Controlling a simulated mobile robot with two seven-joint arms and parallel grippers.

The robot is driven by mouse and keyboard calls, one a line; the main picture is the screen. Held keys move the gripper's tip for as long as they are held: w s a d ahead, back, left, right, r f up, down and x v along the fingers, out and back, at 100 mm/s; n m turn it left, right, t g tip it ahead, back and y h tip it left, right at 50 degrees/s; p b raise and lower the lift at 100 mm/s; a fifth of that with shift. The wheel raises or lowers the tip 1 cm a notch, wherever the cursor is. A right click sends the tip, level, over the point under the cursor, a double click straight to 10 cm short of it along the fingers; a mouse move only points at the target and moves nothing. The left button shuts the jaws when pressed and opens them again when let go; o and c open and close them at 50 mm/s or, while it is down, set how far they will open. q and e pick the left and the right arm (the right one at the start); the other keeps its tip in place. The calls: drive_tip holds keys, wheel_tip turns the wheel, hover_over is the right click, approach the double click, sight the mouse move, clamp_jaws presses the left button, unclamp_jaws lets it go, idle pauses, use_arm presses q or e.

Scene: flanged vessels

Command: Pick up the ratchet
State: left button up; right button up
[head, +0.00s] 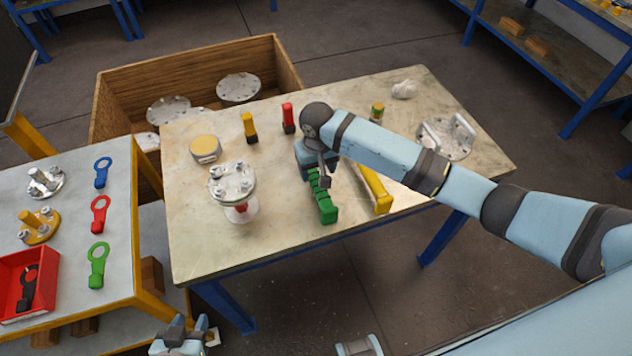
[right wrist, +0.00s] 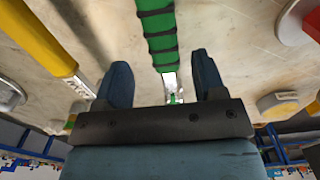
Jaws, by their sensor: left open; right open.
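A green segmented tool (head: 323,203) with dark bands lies on the stone-topped table; I take it as the ratchet, though its type is not certain. In the right wrist view the green tool (right wrist: 160,35) runs away from the jaws, and a shiny metal part at its near end shows between the fingers. My right gripper (right wrist: 162,76) is open above that end, with no clear contact; in the head view the wrist partly hides it. My left gripper (head: 182,335) is open at the bottom of the head view, away from the tool.
A yellow bar-shaped tool (head: 375,190) lies close right of the green one. A flanged vessel (head: 233,190) stands to the left. Yellow (head: 249,127) and red (head: 288,118) handled items stand behind. A side table holds ring wrenches and a red tray (head: 10,268). The table's front right is clear.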

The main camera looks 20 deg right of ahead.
sight(316, 179)
drive_tip(key=f, duration=0.5)
drive_tip(key=shift+s+a+f, duration=0.15)
drive_tip(key=shift+s+f, duration=0.05)
drive_tip(key=shift+f, duration=0.15)
drive_tip(key=c, duration=1)
drive_tip(key=shift+c, duration=0.4)
drive_tip(key=shift+r, duration=0.15)
